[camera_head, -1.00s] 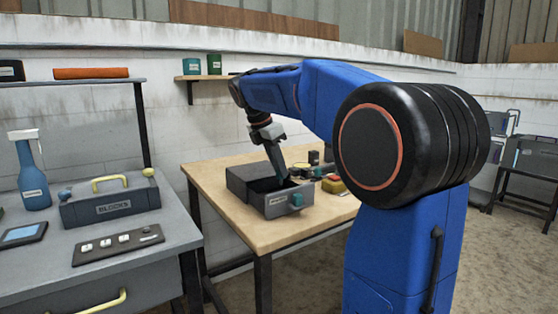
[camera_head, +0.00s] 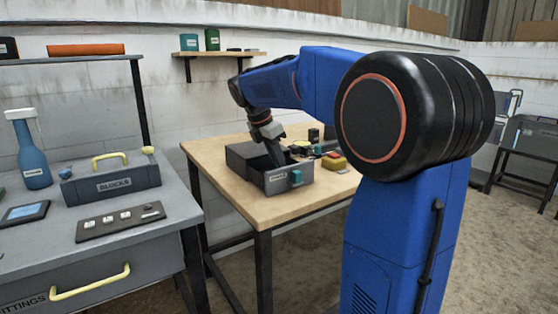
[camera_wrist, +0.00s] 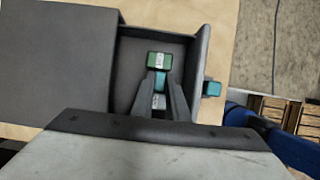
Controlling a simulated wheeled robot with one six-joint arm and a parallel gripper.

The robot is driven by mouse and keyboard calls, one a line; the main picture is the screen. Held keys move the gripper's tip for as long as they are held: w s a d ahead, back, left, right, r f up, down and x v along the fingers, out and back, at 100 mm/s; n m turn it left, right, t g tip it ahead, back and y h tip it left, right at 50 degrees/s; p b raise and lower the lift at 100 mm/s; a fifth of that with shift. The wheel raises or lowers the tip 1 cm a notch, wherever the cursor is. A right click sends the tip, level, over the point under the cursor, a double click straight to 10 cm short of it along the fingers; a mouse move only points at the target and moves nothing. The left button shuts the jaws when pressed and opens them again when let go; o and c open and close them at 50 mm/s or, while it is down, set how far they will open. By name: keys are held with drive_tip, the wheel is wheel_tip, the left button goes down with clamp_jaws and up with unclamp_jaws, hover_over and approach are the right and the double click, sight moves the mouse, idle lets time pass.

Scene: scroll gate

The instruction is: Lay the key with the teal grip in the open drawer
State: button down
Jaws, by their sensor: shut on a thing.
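The open drawer (camera_head: 276,181) sticks out of a dark grey box on the wooden table and has a teal knob (camera_head: 297,178). It also shows in the wrist view (camera_wrist: 128,62), with the knob (camera_wrist: 212,89) at its right. My gripper (camera_wrist: 160,96) is shut on the key (camera_wrist: 160,77) and reaches down into the drawer. I cannot tell whether the key touches the drawer floor.
Several small items, one a yellow-and-red block (camera_head: 334,162), lie on the table right of the drawer. A grey bench (camera_head: 140,248) at left holds a box marked BLOCKS (camera_head: 110,183), a blue bottle (camera_head: 33,155) and a switch panel (camera_head: 120,222). The table's front (camera_head: 255,212) is clear.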

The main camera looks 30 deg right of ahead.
drive_tip(key=c, duration=1.2)
unclamp_jaws()
drive_tip(key=shift+r, duration=4.05)
